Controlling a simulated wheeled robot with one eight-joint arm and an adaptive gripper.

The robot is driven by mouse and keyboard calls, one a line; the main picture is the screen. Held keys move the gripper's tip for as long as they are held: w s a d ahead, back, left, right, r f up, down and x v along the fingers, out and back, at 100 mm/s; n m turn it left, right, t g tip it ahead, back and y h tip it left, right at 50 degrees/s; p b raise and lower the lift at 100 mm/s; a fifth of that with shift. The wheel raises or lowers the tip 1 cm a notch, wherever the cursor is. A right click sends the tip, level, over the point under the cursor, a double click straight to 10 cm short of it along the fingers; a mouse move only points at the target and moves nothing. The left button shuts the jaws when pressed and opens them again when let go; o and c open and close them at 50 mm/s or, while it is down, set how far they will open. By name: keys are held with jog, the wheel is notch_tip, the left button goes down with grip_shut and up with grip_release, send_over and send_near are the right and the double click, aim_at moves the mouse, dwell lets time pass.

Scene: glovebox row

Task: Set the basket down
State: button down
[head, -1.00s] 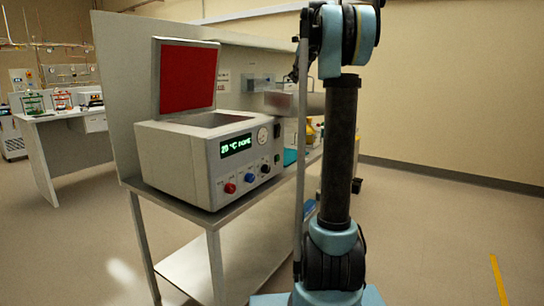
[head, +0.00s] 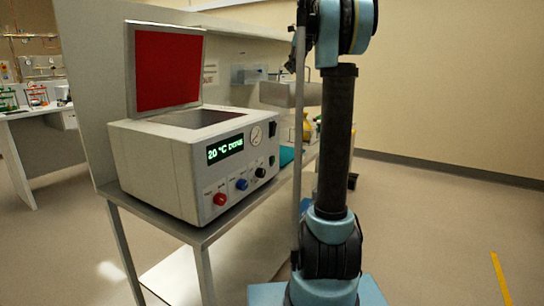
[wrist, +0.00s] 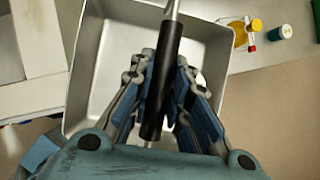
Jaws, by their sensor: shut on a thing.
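The basket is an open, pale metal box with a handle. In the wrist view the basket (wrist: 98,72) fills the middle, below my gripper. My gripper (wrist: 163,66) is shut on the black grip of its handle (wrist: 158,95). In the head view the basket (head: 284,94) is held up behind the bench machine, partly hidden by my arm. My gripper's fingers cannot be made out there. I cannot see the underside of the basket.
A grey machine (head: 180,160) with a raised red-lined lid (head: 168,66) and lit display stands on a metal bench (head: 205,238). A panel (head: 85,110) rises behind. Floor at right is open.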

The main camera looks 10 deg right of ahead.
aim_at(298, 107)
notch_tip(298, 107, down, 28)
jog(key=a, duration=0.1)
jog(key=shift+a, duration=0.35)
jog(key=c, duration=1.6)
grip_release()
jog(key=shift+o, duration=0.4)
jog(key=v, duration=1.2)
